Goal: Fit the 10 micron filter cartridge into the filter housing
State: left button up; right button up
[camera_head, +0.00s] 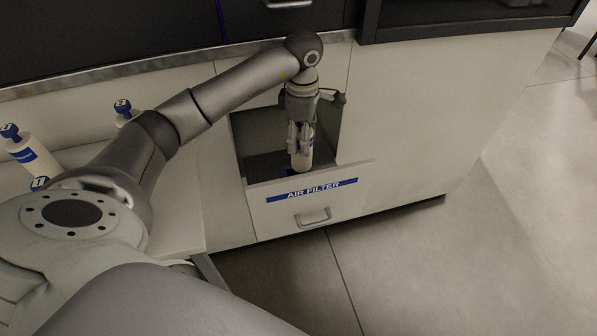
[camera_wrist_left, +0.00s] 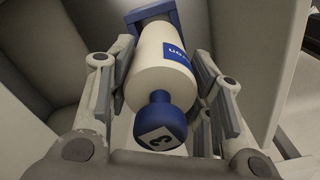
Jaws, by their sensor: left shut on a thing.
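A white filter cartridge (camera_head: 302,158) with a blue label is in my left gripper (camera_head: 300,138), over the open AIR FILTER housing drawer (camera_head: 350,178). The fingers are shut around its sides. The left wrist view shows the cartridge (camera_wrist_left: 162,65) between the finger pads (camera_wrist_left: 160,95), with a blue knob (camera_wrist_left: 160,120) marked 3 near the camera. A blue square piece shows at its far end; I cannot tell whether it is seated in anything. Only the end of the label's text shows, so the micron rating cannot be read. My right gripper is not in view.
The drawer walls close in around the gripper. The floor at right is clear.

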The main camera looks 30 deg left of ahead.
aim_at(299, 167)
pick_arm(q)
jog(key=shift+n, duration=0.6)
jog(key=f, duration=0.4)
jog(key=a+f, duration=0.1)
jog(key=f, duration=0.2)
notch_tip(299, 167, down, 4)
jog(key=shift+d+f, duration=0.1)
jog(key=shift+f, duration=0.4)
jog(key=o, duration=1.1)
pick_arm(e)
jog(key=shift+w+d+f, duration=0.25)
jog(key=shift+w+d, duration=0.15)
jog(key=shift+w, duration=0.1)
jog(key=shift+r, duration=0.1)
